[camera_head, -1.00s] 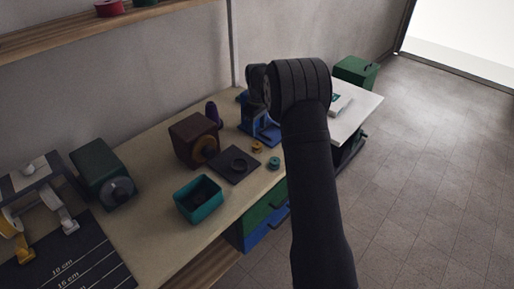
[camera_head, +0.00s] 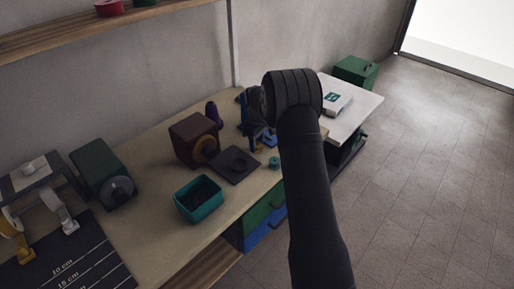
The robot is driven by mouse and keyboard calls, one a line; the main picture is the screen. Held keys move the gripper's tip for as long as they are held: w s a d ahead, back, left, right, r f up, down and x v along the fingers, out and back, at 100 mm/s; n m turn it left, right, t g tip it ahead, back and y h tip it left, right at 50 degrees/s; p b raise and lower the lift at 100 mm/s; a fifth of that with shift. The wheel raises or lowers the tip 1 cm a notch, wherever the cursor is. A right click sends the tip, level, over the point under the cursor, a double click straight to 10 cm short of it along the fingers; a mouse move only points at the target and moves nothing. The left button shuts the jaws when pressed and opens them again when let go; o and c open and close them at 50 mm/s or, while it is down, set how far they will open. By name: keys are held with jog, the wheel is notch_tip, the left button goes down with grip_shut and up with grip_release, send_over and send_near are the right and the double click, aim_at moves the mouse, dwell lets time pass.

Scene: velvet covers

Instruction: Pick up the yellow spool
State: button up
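The small yellow spool does not show clearly now. Its earlier spot on the bench, just behind the small teal spool (camera_head: 274,162), is covered by the dark end of my arm. My gripper (camera_head: 258,143) is a dark shape reaching down over that spot, in front of the blue stand (camera_head: 270,139). The fingertips are too small and dark to tell whether they are open, shut or touching anything. The teal spool stands just to the right of and nearer than my gripper.
Left of my gripper are a dark square plate (camera_head: 234,178) with a ring, a brown box (camera_head: 190,139), a purple cone (camera_head: 212,112) and a teal bin (camera_head: 182,209). A white side table (camera_head: 362,103) stands behind my arm. The bench's front edge is close.

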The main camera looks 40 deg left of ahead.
jog(key=c, duration=0.4)
jog(key=shift+r, duration=0.1)
